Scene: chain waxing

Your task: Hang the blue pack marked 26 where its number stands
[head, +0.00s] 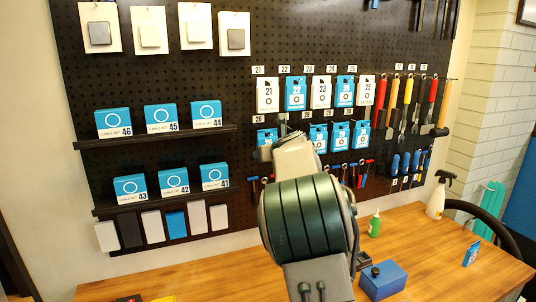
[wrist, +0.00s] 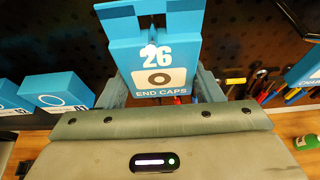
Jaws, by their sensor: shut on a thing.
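The blue pack marked 26 (wrist: 152,55), with "END CAPS" on its white and blue face, stands upright between the fingers of my gripper (wrist: 160,92) in the wrist view. My gripper is shut on it. In the head view a blue pack (head: 266,137), apparently the same one, shows beside my gripper (head: 284,130), just below the small number label 26 (head: 258,118) on the black pegboard. My wrist hides part of that spot. I cannot tell whether the pack touches a hook.
Numbered packs (head: 295,94) hang in the row above, and blue packs (head: 340,136) hang to the right. Small tools (head: 357,174) hang below. Boxed cable sets (head: 165,118) stand on shelves at left. The wooden table (head: 410,240) holds a blue box (head: 383,280).

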